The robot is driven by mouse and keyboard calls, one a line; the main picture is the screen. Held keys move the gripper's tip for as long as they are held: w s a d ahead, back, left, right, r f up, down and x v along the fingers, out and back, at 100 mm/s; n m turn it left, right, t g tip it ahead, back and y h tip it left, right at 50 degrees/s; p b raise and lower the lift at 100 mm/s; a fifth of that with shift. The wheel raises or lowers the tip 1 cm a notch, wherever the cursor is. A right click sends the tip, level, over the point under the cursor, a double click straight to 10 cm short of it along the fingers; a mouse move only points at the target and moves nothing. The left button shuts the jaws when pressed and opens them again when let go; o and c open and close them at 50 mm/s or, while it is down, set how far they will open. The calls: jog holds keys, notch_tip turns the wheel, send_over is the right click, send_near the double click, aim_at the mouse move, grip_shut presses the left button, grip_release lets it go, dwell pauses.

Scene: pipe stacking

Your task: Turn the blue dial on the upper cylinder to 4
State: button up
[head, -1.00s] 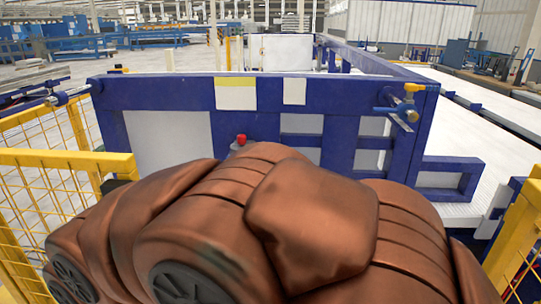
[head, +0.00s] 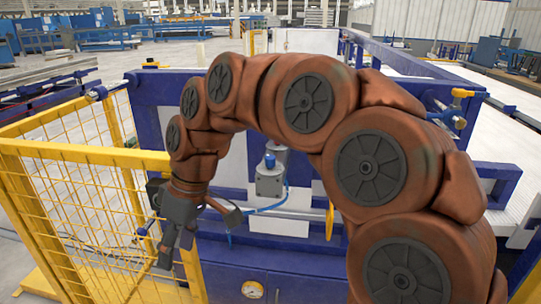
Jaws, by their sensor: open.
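A small blue knob (head: 270,160) sits on top of a grey housing (head: 269,182) at the middle of the blue frame. I cannot tell for certain that it is the task's dial, and no numbers are readable. Another blue fitting (head: 460,122) with a yellow handle is at the frame's upper right corner, and a small blue part (head: 142,231) is at the left. My gripper (head: 196,246) hangs downward at the left, open and empty, in front of the frame and left of the grey housing. It appears apart from the knob.
A yellow mesh fence (head: 75,195) stands at the left, close to my gripper. A blue hose (head: 265,208) runs beside the housing.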

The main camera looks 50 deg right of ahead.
jog(key=w+d+r+n+t+y, duration=0.1)
jog(key=w+d+r+t, duration=0.1)
jog(key=w+d+r, duration=0.4)
jog(key=t+p, duration=0.3)
jog(key=t, duration=0.2)
send_near(271, 157)
jog(key=x, duration=0.3)
jog(key=shift+p+x, duration=0.8)
jog(key=shift+x, duration=1.65)
jog(key=shift+p+x, duration=0.35)
jog(key=shift+x, duration=0.85)
jog(key=shift+c, duration=0.2)
grip_shut()
